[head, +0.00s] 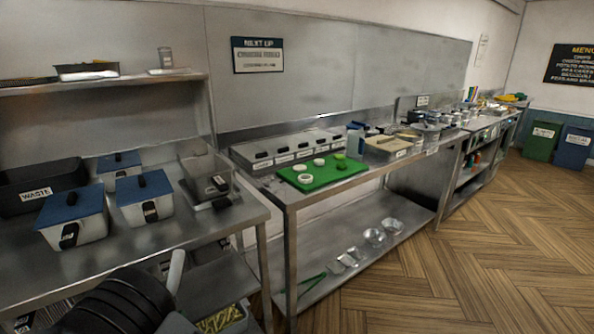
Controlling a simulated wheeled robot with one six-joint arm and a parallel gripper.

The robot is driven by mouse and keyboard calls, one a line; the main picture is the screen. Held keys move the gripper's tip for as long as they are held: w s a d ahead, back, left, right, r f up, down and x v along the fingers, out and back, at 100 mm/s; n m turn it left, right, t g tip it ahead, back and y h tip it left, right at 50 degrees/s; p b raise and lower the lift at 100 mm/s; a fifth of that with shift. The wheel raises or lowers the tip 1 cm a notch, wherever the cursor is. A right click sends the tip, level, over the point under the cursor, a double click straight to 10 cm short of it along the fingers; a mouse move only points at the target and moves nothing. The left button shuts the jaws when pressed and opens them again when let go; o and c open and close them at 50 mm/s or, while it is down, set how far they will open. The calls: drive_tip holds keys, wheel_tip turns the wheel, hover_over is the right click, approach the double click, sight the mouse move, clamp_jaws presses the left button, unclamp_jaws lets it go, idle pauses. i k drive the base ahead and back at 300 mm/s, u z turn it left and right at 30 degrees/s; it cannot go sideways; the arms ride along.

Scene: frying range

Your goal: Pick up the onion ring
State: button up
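A green cutting board (325,177) lies on the middle steel table. Several small pale round pieces are on it. One pale piece (305,178) near its front left looks ring-like and may be the onion ring. Two other pale pieces, one at the left (299,168) and one farther back (319,162), lie close by. They are too small to tell apart surely. Green pieces (340,157) lie at the board's far right. My gripper is not in view.
Blue-lidded containers (75,215), a black waste bin (40,184) and a clear container on a scale (207,175) crowd the left table. A row of labelled bins (290,150) stands behind the board. The wooden floor (480,235) at right is clear.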

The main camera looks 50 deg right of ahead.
sight(301, 177)
drive_tip(key=u, duration=2.2)
drive_tip(key=k, duration=1.45)
drive_tip(key=z, duration=2)
